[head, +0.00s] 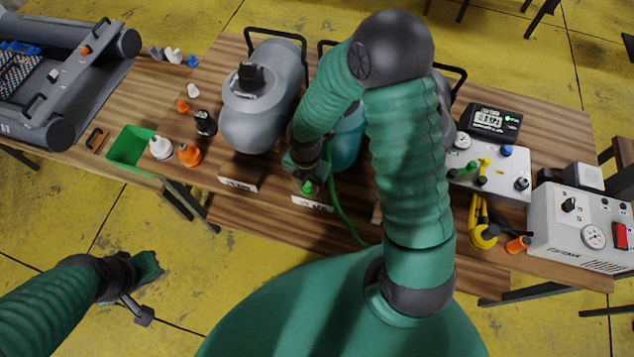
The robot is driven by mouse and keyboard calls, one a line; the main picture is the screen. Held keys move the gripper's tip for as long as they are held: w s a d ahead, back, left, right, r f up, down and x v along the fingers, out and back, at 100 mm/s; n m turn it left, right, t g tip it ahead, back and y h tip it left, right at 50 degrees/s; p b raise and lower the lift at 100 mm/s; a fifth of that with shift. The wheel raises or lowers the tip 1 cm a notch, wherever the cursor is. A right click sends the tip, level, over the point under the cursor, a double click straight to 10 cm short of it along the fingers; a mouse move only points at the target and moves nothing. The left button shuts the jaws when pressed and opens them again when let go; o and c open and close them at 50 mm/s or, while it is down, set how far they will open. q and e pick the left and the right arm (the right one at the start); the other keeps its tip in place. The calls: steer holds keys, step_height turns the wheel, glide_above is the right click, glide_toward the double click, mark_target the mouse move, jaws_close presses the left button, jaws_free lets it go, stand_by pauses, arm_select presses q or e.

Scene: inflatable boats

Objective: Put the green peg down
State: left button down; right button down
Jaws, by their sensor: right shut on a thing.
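My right gripper (307,178) reaches down in front of the teal tank (347,143), near the front edge of the wooden table. It is shut on the green peg (308,187), of which only a small bright green part shows below the fingers. A green hose (340,208) runs down from beside the gripper past the table edge. The arm hides much of the teal tank. My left gripper (148,268) is at the lower left, over the yellow floor and away from the table; its finger opening is not clear.
A grey tank (262,105) stands left of the gripper. A green tray (129,148) and several small caps are further left. A white label holder (312,204) is just below the gripper. The grey valve box (490,172) and white pump unit (575,225) are at the right.

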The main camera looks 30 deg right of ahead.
steer(key=d, duration=0.3)
steer(key=shift+f, duration=0.3)
steer(key=f, duration=0.3)
steer(key=shift+a+f, duration=0.15)
steer(key=shift+a, duration=0.15)
arm_select(q)
steer(key=shift+w+a, duration=0.15)
steer(key=shift+a, duration=0.25)
arm_select(e)
steer(key=shift+a, duration=0.1)
steer(key=c, duration=1.4)
jaws_free()
steer(key=shift+f, duration=0.1)
steer(key=o, duration=0.4)
steer(key=shift+d, duration=0.4)
arm_select(q)
steer(key=shift+d+r, duration=0.15)
steer(key=shift+d, duration=0.3)
steer(key=shift+a, duration=0.1)
arm_select(e)
steer(key=shift+a, duration=0.1)
